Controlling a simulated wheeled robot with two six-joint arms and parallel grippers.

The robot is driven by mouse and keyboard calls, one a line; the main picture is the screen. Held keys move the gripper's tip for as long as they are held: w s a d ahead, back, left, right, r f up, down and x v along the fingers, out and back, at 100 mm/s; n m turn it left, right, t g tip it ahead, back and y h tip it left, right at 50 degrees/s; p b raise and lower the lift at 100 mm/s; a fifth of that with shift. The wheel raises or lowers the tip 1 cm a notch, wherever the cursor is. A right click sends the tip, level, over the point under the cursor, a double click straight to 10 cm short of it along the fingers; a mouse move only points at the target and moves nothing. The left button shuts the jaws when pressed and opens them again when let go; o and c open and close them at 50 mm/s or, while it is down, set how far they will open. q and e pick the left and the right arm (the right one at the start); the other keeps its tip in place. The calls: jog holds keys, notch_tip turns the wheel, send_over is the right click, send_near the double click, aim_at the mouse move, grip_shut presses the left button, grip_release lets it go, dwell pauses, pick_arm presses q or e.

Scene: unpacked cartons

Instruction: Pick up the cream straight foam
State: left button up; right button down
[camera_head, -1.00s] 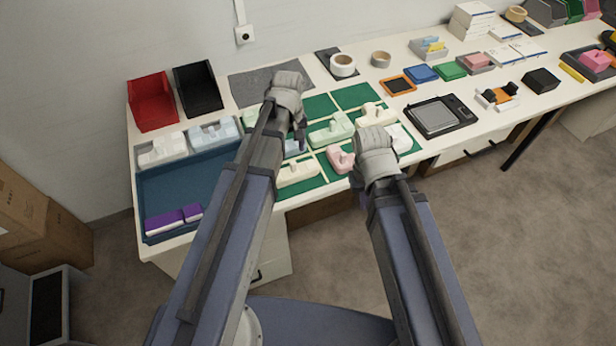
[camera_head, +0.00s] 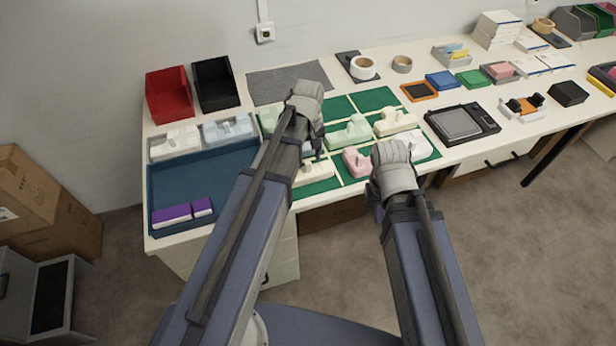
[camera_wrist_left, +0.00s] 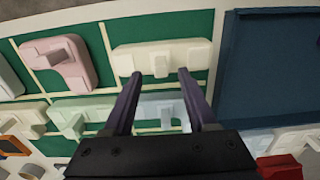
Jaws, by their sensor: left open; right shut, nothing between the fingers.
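The cream straight foam (camera_head: 316,173) lies on a green panel at the front of the table, left of the pink foam (camera_head: 357,162). It also shows in the left wrist view (camera_wrist_left: 190,53), with a raised block at its middle. My left gripper (camera_head: 318,150) is over the panels near this foam, partly hiding it in the head view. In the left wrist view its fingers (camera_wrist_left: 160,74) are apart, with the tips in front of the cream foam and nothing held. My right gripper (camera_head: 377,209) is shut and empty near the table's front edge, right of the pink foam.
Another cream foam (camera_head: 396,121) and a green foam (camera_head: 348,133) lie on the panels behind. A blue tray (camera_head: 164,181) with purple blocks stands to the left. Red (camera_head: 172,92) and black (camera_head: 216,83) bins stand at the back left.

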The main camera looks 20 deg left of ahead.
aim_at(308, 163)
pick_arm(q)
notch_tip(308, 163, down, 4)
jog(key=b, duration=0.3)
jog(key=shift+r, duration=0.1)
jog(key=shift+r, duration=0.1)
jog(key=shift+s, duration=0.1)
jog(key=shift+c, duration=0.3)
grip_shut()
